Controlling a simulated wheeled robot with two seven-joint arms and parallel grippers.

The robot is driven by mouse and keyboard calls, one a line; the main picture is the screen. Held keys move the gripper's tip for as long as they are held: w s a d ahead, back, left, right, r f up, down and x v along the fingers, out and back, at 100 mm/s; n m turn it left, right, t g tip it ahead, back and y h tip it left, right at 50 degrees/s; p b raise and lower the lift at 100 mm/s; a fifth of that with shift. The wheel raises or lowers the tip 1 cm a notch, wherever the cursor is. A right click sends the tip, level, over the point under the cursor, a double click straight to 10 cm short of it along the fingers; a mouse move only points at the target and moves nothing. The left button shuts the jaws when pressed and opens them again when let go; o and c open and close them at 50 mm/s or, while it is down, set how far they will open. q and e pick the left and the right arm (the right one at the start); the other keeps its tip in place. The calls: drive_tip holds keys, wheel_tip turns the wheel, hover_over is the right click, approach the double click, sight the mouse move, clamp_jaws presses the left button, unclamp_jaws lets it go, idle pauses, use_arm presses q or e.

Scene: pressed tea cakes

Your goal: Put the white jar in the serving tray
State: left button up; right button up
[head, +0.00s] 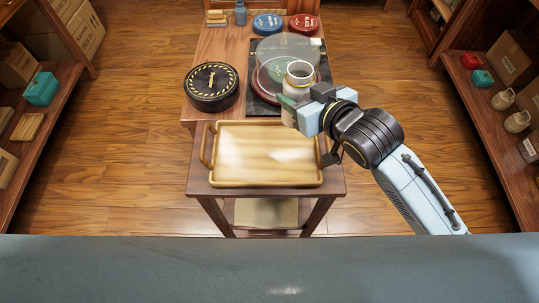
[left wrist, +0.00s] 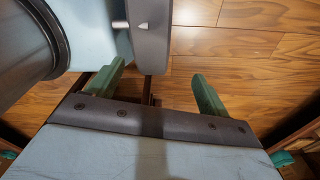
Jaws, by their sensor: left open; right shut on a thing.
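The white jar (head: 299,73) is upright with its round mouth open, at the right-hand back of the serving tray in the head view. My right gripper (head: 291,108) is shut on the jar; its fingers and wrist hide part of the jar's lower body. I cannot tell how high the jar is above the table. The wooden serving tray (head: 262,152) lies empty at the table's near end, with a handle at each side; my right wrist overlaps its right handle. My left gripper (left wrist: 157,88) shows only in the left wrist view, open and empty above the floor.
A black round tin (head: 212,87) stands behind the tray's left side. Blue (head: 267,24) and red (head: 303,24) tins are at the back. Shelves flank the room.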

drive_tip(key=a+f+n+y+b, duration=0.1)
drive_tip(key=a+f, duration=0.1)
drive_tip(key=f, duration=0.2)
drive_tip(key=a+f+n+g+y+b, duration=0.1)
drive_tip(key=a+f, duration=0.1)
drive_tip(key=f, duration=0.3)
drive_tip(key=s+a+f+n+g+y+b, duration=0.1)
drive_tip(key=a+f+b, duration=0.1)
drive_tip(key=f, duration=0.2)
drive_tip(key=shift+a+f, duration=0.25)
drive_tip(key=shift+f, duration=0.05)
drive_tip(key=shift+r, duration=0.1)
drive_tip(key=shift+f, duration=0.2)
drive_tip(key=o, duration=1.2)
use_arm(q)
drive_tip(key=a+f, duration=0.4)
drive_tip(key=shift+w+f+y, duration=0.2)
drive_tip(key=shift+f+y, duration=0.1)
drive_tip(key=shift+d, duration=0.3)
